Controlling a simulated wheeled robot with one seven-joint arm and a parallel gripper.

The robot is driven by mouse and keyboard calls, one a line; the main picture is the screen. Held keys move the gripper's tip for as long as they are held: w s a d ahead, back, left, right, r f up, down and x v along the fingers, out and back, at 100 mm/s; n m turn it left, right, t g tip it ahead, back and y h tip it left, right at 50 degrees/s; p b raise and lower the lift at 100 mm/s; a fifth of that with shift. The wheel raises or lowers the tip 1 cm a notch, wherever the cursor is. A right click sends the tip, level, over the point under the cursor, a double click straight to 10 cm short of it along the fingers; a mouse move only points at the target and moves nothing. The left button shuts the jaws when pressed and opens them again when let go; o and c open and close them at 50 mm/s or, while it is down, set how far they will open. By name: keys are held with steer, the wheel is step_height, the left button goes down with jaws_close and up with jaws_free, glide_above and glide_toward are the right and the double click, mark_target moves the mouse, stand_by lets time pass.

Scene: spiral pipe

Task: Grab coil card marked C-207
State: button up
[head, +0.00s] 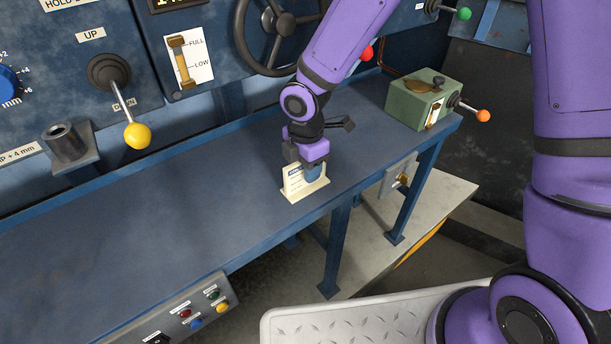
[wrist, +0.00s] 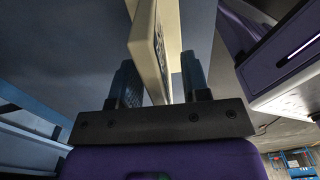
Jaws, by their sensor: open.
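The coil card (head: 296,182) is a cream card with a blue strip on top, standing upright in a cream holder (head: 309,190) on the blue bench. Its marking is too small to read. My gripper (head: 312,170) is at the card from above and partly hides it. In the wrist view, the card (wrist: 150,45) stands between the two fingers of my gripper (wrist: 160,82). The fingers are open, with a gap on the left finger's side and the right finger close to the card. I cannot tell whether either finger touches it.
The blue bench (head: 130,220) is mostly clear to the left. A green box (head: 415,100) with an orange-knobbed lever stands at the right end. A handwheel (head: 280,25) and a yellow-knobbed lever (head: 137,134) are on the panel behind. Buttons (head: 197,320) line the bench front.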

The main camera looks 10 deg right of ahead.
jaws_close()
